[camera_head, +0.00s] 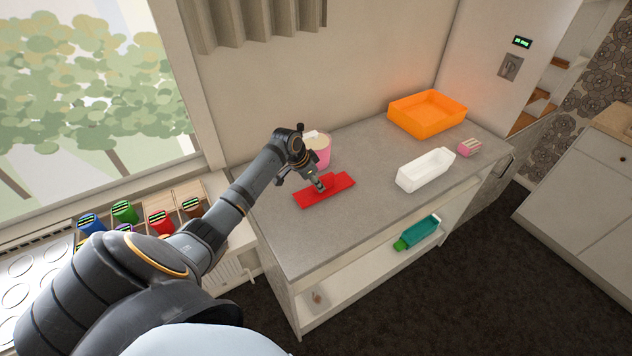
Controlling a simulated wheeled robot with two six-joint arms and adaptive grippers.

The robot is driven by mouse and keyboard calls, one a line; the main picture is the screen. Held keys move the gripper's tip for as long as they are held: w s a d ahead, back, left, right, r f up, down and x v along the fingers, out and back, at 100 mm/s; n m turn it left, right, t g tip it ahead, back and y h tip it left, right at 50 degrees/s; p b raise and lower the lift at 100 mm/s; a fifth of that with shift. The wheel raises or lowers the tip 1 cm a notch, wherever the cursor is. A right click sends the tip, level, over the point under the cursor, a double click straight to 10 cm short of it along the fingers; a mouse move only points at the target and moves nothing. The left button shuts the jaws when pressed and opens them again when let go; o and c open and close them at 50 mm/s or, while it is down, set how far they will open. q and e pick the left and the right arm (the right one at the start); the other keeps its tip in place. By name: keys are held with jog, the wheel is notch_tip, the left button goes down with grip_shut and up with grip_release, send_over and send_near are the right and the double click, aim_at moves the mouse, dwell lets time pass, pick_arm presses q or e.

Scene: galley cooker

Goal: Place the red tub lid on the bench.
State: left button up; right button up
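The red tub lid (338,187) is a flat red rectangle at the left part of the grey bench (300,240). It looks flat on the bench top or very close to it; I cannot tell which. My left gripper (320,186) comes in from the left and its tips are at the lid's middle, seeming to touch it. The fingers are small and partly hidden by the wrist, so I cannot tell whether they are closed on the lid. My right gripper is not in view.
A pink tub (322,152) stands just behind my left gripper. An orange tray (427,116), a white tray (426,170) and a small pink-and-white block (469,147) stand further right. A teal bottle (420,232) lies on the lower shelf. The bench's front middle is clear.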

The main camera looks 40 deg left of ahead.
pick_arm(q)
jog(key=shift+o, duration=0.9)
jog(key=b+v, duration=0.2)
jog(key=v, duration=1)
